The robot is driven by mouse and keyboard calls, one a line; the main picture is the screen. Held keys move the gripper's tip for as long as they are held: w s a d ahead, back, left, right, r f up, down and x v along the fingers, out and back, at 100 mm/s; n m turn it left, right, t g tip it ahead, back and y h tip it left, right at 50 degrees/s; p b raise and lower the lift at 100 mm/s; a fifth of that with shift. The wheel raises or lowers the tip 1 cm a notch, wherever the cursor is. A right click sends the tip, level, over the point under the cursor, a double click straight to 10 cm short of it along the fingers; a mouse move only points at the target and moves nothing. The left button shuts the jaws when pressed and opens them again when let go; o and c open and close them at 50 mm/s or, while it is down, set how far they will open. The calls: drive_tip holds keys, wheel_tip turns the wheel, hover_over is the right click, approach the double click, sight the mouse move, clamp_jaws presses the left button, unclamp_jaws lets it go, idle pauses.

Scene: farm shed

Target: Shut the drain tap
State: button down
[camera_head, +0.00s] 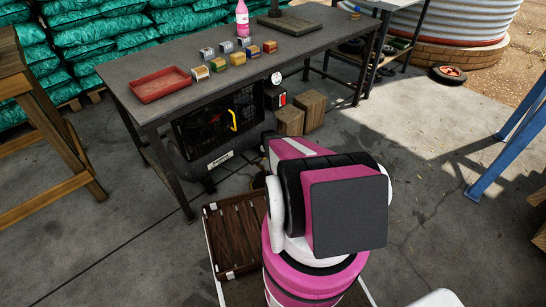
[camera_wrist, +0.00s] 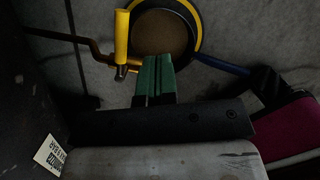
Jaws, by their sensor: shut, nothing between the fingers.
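In the wrist view a yellow lever (camera_wrist: 122,38) with a dull metal end looks like the drain tap's handle. It points roughly up and down in the picture. The valve body is not clear. My gripper (camera_wrist: 153,62) has its green fingers pressed together, with nothing between them. The fingertips are just right of the lever's lower end; I cannot tell whether they touch it. In the head view the compressor (camera_head: 215,158) sits under the workbench. My arm hides the gripper there, and I cannot make out the tap.
A round pan (camera_wrist: 190,18) with a yellow rim lies behind the fingers. A blue bar (camera_wrist: 222,66) is right of it. The workbench (camera_head: 180,112) carries a red tray (camera_head: 160,88) and several small boxes. Two cartons (camera_head: 290,122) stand beside the compressor. A slatted crate (camera_head: 235,240) is near my base.

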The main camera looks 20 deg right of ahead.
wheel_tip(320, 180, up, 10)
drive_tip(key=s, duration=0.2)
drive_tip(key=s+a+r+m, duration=0.8)
drive_tip(key=s+r+m, duration=0.1)
drive_tip(key=r+m, duration=0.3)
drive_tip(key=s+a+r+m+g+y, duration=0.1)
drive_tip(key=s+a+r+m, duration=0.8)
drive_tip(key=r+m, duration=0.4)
drive_tip(key=shift+s+r+m+g+y, duration=0.15)
drive_tip(key=shift+s+m+g+y, duration=0.3)
drive_tip(key=shift+m, duration=0.65)
drive_tip(key=shift+s, duration=0.1)
